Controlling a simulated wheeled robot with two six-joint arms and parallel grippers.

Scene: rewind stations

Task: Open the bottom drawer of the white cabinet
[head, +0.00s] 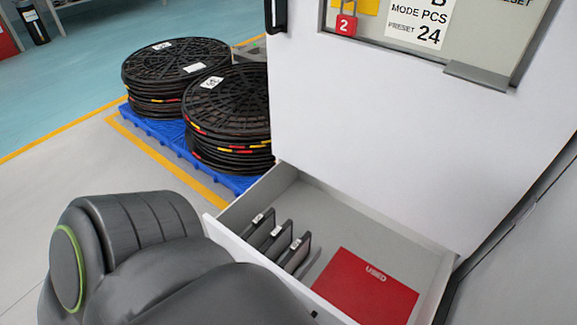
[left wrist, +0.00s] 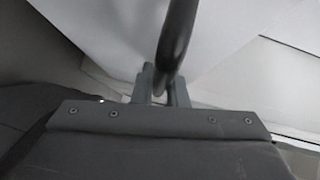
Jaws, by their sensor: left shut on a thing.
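The white cabinet (head: 370,130) stands at the right of the head view. Its bottom drawer (head: 340,199) is pulled out, and its inside shows. My left gripper (left wrist: 162,88) is shut on the dark bar handle (left wrist: 178,30) in the left wrist view. A pale panel, which looks like the drawer front, lies behind the handle. In the head view my left arm covers the drawer's front left part and hides the handle and the gripper. My right gripper is not in view.
The drawer holds a red panel marked USED (head: 365,288) and several upright dark flat pieces with white tags (head: 278,236). Two stacks of black coils (head: 228,112) stand on a blue pallet (head: 172,132) beside the cabinet. Open floor (head: 80,180) lies at left.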

